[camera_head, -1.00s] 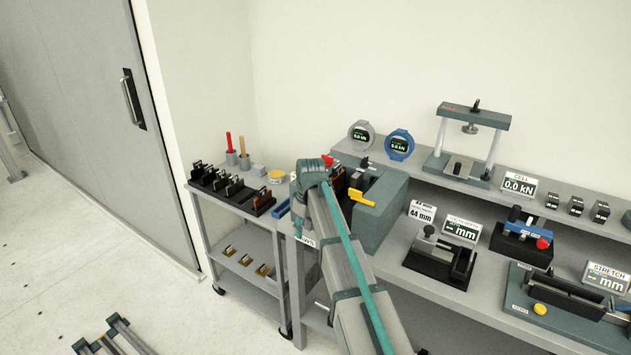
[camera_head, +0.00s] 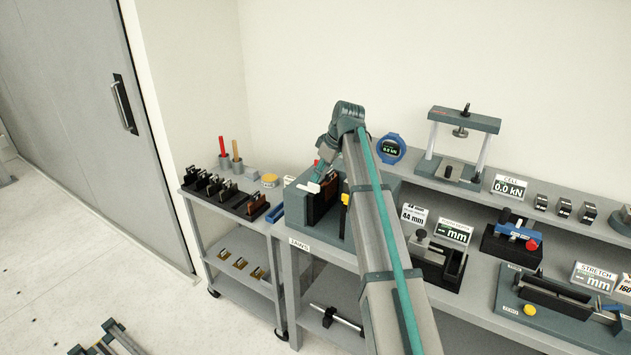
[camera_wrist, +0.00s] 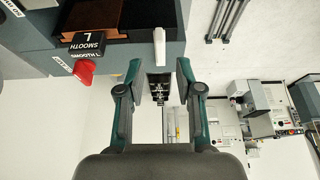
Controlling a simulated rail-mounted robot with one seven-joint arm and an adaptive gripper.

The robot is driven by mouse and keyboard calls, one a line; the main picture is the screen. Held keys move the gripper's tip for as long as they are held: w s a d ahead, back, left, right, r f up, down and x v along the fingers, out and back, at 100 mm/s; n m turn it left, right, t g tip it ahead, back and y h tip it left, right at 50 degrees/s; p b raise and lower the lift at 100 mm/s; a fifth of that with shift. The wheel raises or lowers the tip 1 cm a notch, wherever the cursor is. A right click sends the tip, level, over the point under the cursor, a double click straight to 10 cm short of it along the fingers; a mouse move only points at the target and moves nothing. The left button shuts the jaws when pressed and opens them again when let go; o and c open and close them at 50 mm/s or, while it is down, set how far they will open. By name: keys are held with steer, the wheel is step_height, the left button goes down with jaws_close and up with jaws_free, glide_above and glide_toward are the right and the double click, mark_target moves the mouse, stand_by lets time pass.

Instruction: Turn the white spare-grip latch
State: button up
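In the wrist view the white latch (camera_wrist: 159,48) is a pale bar pointing down the picture from the box edge. My gripper (camera_wrist: 159,67) is open, one finger on each side of the latch's free end, with visible gaps on both sides. In the head view my gripper (camera_head: 319,172) is just above the latch, partly hidden by my wrist.
A red latch (camera_wrist: 85,72) lies left of the fingers, near a "SMOOTH" label (camera_wrist: 87,43). A yellow latch (camera_head: 345,198) is partly behind my arm. Left stands a cart (camera_head: 222,211) with dark jaws; the bench to the right holds gauges and fixtures.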

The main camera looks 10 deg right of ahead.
mark_target(314, 184)
steer(key=shift+p+x, duration=0.55)
steer(key=shift+x, duration=2.1)
jaws_close()
